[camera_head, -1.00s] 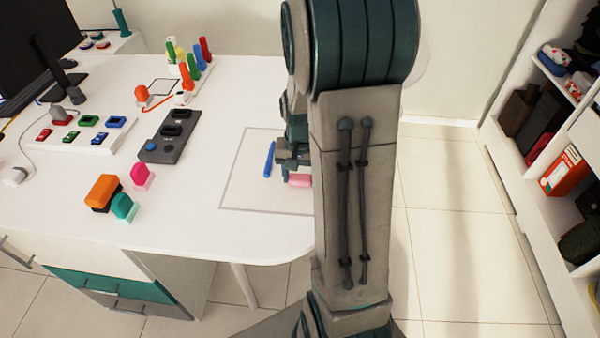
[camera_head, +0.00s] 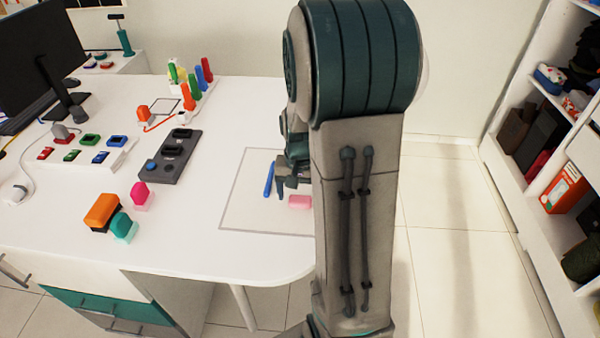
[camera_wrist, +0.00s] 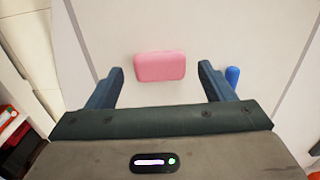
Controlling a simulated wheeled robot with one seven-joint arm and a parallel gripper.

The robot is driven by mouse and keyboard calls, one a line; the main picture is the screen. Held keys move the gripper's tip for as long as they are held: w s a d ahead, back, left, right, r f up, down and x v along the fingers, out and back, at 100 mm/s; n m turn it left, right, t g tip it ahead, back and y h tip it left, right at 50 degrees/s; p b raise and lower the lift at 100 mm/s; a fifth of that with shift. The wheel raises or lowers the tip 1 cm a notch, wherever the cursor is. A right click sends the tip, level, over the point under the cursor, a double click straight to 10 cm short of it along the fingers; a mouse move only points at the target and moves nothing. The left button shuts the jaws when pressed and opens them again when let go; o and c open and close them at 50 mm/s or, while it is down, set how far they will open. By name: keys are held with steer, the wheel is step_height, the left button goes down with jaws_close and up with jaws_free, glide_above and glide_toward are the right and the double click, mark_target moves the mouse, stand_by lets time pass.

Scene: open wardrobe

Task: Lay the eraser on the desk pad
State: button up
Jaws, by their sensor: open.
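The pink eraser (camera_head: 300,201) lies on the white, grey-edged desk pad (camera_head: 240,213) at the right end of the desk. In the wrist view the eraser (camera_wrist: 160,66) lies flat just beyond and between my fingertips, touching neither finger. My gripper (camera_wrist: 160,78) is open and empty. In the head view my gripper (camera_head: 284,180) is above the pad and partly hidden by my arm. A blue pen-like item (camera_head: 269,180) lies on the pad left of the eraser; it also shows right of my fingers in the wrist view (camera_wrist: 233,76).
Orange, teal and pink blocks (camera_head: 103,211) stand on the desk left of the pad. A dark grey tray (camera_head: 170,157) and a rack of coloured markers (camera_head: 190,88) are farther back. Open shelves (camera_head: 550,130) stand at the right, across clear floor.

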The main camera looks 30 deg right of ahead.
mark_target(300, 199)
step_height(300, 199, up, 10)
steer(key=s+a+r+n+t, duration=0.3)
steer(key=s+a+n, duration=0.3)
steer(key=s+a, duration=0.6)
steer(key=shift+s+n, duration=0.4)
steer(key=shift+s, duration=0.1)
steer(key=shift+a, duration=0.1)
stand_by(0.6)
